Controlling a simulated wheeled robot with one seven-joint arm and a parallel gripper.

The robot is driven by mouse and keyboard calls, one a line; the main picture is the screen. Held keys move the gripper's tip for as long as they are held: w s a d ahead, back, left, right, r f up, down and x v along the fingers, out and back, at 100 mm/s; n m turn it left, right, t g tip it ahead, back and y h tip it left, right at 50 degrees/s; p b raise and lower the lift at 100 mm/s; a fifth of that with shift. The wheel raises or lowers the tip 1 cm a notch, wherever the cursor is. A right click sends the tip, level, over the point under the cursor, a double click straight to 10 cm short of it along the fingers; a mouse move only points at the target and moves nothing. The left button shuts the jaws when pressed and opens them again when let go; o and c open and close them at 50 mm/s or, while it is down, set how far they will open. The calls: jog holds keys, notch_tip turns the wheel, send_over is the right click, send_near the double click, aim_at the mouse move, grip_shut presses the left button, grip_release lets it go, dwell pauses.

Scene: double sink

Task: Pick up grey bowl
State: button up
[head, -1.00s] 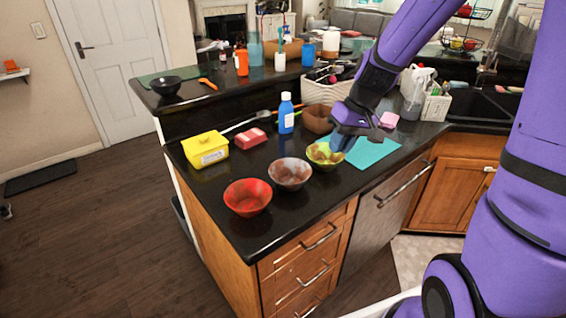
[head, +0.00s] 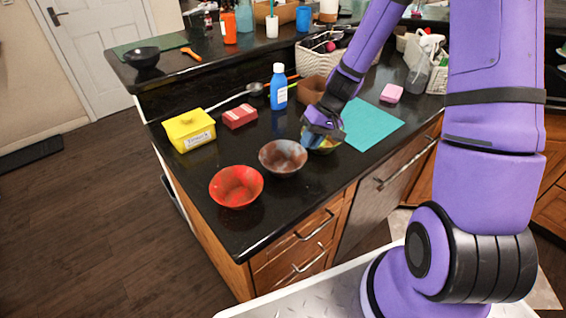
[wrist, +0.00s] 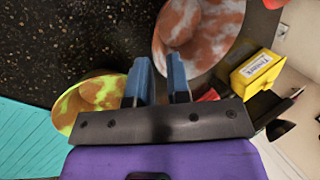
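The grey bowl (head: 283,157), marbled with reddish-brown patches, sits upright on the black counter between a red bowl (head: 236,186) and a yellow-green bowl (head: 328,149). In the wrist view the grey bowl (wrist: 205,38) shows at the top, marbled orange and pale grey. My gripper (head: 316,138) is above the yellow-green bowl, partly hiding it, to the right of the grey bowl. In the wrist view my gripper (wrist: 161,72) is open, with two blue fingers apart and nothing held. The right finger overlaps the grey bowl's edge in the picture; I cannot tell any contact.
A teal mat (head: 362,124) lies right of the bowls. A raised ledge with a black bowl (head: 142,57) runs behind.

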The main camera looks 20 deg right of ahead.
aim_at(302, 153)
jog(key=shift+w+x, duration=0.2)
jog(key=shift+x, duration=1.15)
jog(key=shift+w+x, duration=0.2)
jog(key=shift+x, duration=1.15)
jog(key=shift+d, duration=0.2)
grip_shut()
